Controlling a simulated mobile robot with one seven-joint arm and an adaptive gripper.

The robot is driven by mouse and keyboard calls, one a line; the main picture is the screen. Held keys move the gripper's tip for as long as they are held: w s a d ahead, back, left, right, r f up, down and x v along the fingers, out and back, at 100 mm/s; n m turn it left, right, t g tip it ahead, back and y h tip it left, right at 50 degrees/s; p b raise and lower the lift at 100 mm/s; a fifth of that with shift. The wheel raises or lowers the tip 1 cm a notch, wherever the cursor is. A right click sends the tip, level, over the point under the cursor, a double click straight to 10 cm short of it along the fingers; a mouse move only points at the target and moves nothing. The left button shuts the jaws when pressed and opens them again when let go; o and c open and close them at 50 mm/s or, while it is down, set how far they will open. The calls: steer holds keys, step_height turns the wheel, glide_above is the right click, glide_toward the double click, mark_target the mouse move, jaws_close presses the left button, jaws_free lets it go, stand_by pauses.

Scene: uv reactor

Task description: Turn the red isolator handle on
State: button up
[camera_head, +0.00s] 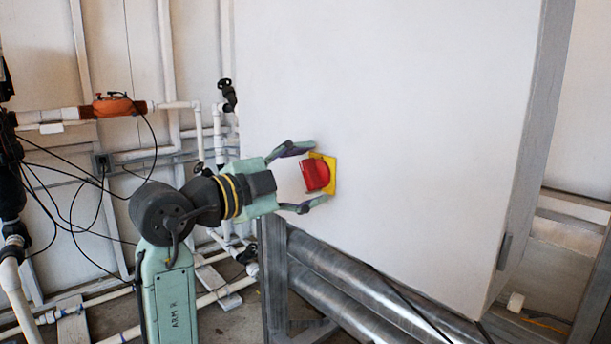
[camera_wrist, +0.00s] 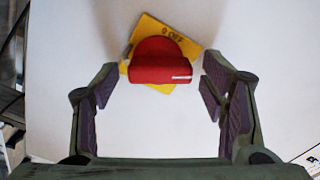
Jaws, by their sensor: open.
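The red isolator handle (camera_head: 316,174) sits on a yellow plate (camera_head: 330,161) on the front of a large white cabinet. In the wrist view the handle (camera_wrist: 160,62) is at top centre, its grip bar lying nearly level, with a white mark at its right end. The yellow plate (camera_wrist: 150,28) looks tilted there and shows lettering that seems to read "0 OFF". My gripper (camera_head: 307,177) is open in front of the handle. In the wrist view the fingers of my gripper (camera_wrist: 158,90) stand to the left and right of the handle, with visible gaps on both sides.
The white cabinet (camera_head: 400,110) has a flat, clear face around the handle. Silver ducts (camera_head: 350,295) run below it. White pipes, black cables and an orange-red fitting (camera_head: 113,106) are at the left. A grey post (camera_head: 275,270) stands under the cabinet's left side.

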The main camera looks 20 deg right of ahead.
steer(key=v, duration=1.2)
steer(key=shift+c, duration=0.3)
